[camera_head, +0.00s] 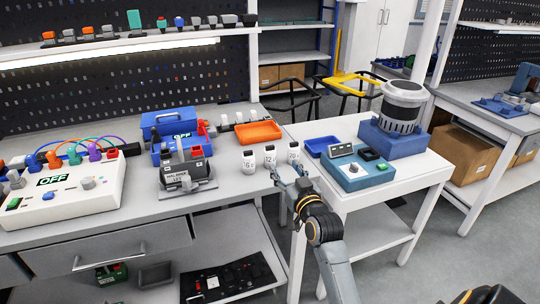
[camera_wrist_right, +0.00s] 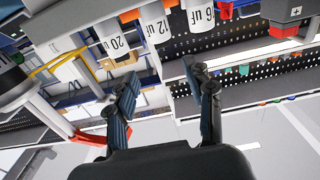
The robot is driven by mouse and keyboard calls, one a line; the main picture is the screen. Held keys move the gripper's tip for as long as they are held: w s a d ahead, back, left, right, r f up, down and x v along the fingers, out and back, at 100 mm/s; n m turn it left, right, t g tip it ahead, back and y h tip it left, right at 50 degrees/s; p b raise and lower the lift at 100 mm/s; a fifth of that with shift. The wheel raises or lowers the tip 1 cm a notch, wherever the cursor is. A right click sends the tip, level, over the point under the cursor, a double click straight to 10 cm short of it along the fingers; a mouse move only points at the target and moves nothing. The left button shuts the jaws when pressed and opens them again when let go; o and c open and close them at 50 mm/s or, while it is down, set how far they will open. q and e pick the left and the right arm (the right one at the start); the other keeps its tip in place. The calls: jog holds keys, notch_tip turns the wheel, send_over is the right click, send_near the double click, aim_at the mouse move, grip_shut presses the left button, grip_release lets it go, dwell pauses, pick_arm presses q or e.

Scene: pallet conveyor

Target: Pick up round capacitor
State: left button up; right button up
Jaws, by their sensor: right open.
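Three white round capacitors stand in a row at the right front of the workbench: a left one (camera_head: 248,161), a middle one (camera_head: 270,155) and a right one (camera_head: 293,151). In the right wrist view, upside down, they show as cylinders marked 20 (camera_wrist_right: 115,35), 12 (camera_wrist_right: 155,24) and what looks like 76 uF (camera_wrist_right: 200,15). My right gripper (camera_head: 290,180) is open and empty, just in front of the middle and right capacitors. Its two fingers also show in the wrist view (camera_wrist_right: 160,80), apart from the capacitors. My left gripper is out of view.
An orange tray (camera_head: 258,132) lies behind the capacitors. A blue tray (camera_head: 322,147) and a blue-grey device (camera_head: 357,170) are on the white table to the right. A black-and-grey device (camera_head: 186,172) stands left. A control box (camera_head: 65,195) is further left.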

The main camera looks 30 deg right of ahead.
aim_at(271, 148)
jog(key=x, duration=0.5)
jog(key=shift+w, duration=0.3)
jog(key=shift+p+x, duration=0.35)
jog(key=shift+x, duration=2.4)
jog(key=shift+a, duration=0.1)
grip_shut()
